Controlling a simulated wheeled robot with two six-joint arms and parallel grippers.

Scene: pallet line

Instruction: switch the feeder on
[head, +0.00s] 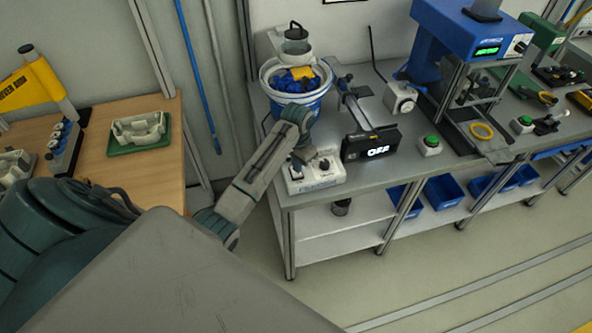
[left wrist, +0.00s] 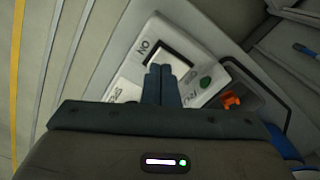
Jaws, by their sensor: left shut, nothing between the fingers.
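The feeder's blue bowl (head: 294,95) with blue parts inside stands at the left end of the grey bench. Its pale control box (head: 315,182) sits at the bench's front corner, with dark controls on top. My left gripper (head: 304,156) reaches down over this box. In the left wrist view my left gripper (left wrist: 162,70) is shut and empty, its fingertips over a dark switch area on the control box (left wrist: 130,80), partly hiding it. An "ON" label and a green round lamp or button (left wrist: 205,82) show there. Contact cannot be told. My right gripper is not in view.
A black display (head: 370,144) reading "OFF" stands right of the control box. A green button box (head: 429,146) and blue press (head: 455,35) are farther right. A wooden table (head: 140,105) stands left. An orange piece (left wrist: 231,99) lies near the box. The floor in front is clear.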

